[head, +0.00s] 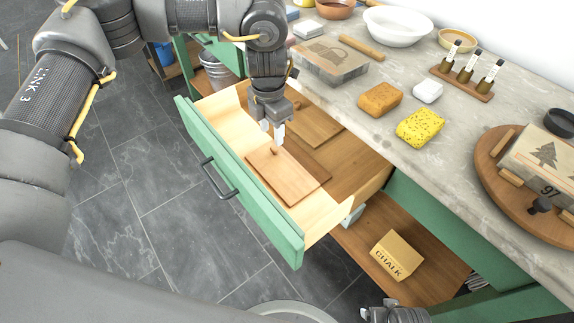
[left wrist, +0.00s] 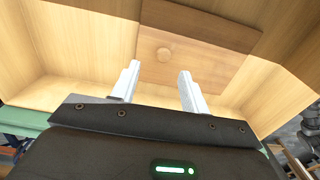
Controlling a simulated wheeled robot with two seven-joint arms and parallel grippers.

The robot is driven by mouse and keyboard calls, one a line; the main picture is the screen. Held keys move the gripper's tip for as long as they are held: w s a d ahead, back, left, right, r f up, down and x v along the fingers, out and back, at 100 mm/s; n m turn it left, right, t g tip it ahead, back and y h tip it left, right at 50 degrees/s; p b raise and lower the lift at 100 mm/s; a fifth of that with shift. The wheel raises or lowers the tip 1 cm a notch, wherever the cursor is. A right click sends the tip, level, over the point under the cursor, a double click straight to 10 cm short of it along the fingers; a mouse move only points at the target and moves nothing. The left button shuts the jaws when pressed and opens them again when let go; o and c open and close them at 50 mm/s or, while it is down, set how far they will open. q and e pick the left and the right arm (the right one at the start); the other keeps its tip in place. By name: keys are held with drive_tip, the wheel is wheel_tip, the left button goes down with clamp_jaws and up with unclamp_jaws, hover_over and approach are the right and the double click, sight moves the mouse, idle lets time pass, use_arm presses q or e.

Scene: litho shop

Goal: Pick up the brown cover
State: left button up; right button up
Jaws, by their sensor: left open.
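The brown cover (head: 290,178) is a flat wooden panel with a small round knob near its far left end. It lies in the open green drawer (head: 240,185), close to the drawer front. My left gripper (head: 272,133) is open and empty, pointing down just above the knob end. In the left wrist view the cover (left wrist: 205,68) and its knob show beyond the two white fingertips (left wrist: 157,80), with the knob between them in the picture. I see no contact. Part of my right gripper (head: 394,313) shows at the bottom edge; its fingers are not clear.
Other wooden panels (head: 310,127) lie deeper in the drawer. The stone worktop (head: 345,105) overhangs behind, with sponges (head: 420,127), a boxed stone (head: 330,62) and a round wooden board (head: 490,160). A chalk box (head: 397,255) sits on the lower shelf.

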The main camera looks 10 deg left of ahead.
sight(275, 147)
use_arm(q)
drive_tip(key=shift+s+f, duration=0.1)
drive_tip(key=f, duration=0.5)
drive_tip(key=shift+d, duration=0.25)
clamp_jaws()
